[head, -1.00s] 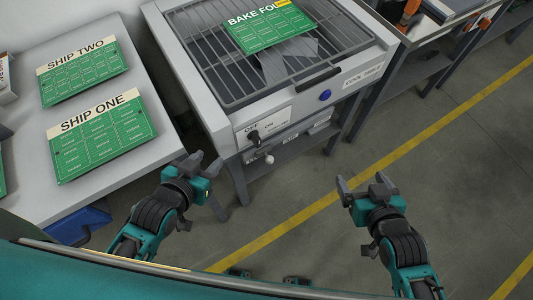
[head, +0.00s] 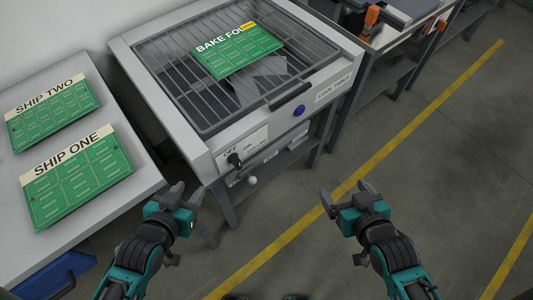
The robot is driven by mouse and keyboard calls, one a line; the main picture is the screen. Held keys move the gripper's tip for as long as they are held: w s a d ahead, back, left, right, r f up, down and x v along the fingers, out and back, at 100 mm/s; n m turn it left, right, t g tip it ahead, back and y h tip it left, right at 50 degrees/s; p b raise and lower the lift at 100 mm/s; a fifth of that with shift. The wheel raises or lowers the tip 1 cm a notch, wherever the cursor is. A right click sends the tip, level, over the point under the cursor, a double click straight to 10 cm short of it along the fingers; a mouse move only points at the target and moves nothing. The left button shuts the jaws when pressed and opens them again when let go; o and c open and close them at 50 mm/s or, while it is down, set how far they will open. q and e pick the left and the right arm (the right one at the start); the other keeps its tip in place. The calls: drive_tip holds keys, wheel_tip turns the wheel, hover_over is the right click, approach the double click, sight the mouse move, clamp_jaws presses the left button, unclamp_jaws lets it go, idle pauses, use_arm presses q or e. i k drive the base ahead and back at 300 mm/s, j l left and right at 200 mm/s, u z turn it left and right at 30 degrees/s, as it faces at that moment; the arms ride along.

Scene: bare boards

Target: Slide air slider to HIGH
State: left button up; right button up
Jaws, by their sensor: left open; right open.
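The cool table (head: 240,100) is a light grey station with a dark grille on top. Below its OFF/ON dial (head: 234,160), a small white ball knob (head: 252,180), which looks like the air slider's handle, stands out from a lower front strip. The strip's small markings are too blurred to read, so I cannot tell the slider's setting. My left gripper (head: 187,192) is open and empty, to the left of the knob and apart from it in the head view. My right gripper (head: 346,194) is open and empty, further right over the floor.
A green BAKE FOUR board (head: 238,54) lies on the grille. A blue button (head: 299,110) is on the station's front. A grey table (head: 110,200) at left bears the SHIP ONE (head: 78,180) and SHIP TWO (head: 52,115) boards. The floor (head: 430,160) at right is clear.

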sight(252, 180)
drive_tip(key=l+u, duration=0.35)
drive_tip(key=l, duration=0.3)
drive_tip(key=k+l+u, duration=0.1)
drive_tip(key=l+u, duration=0.3)
drive_tip(key=l, duration=0.3)
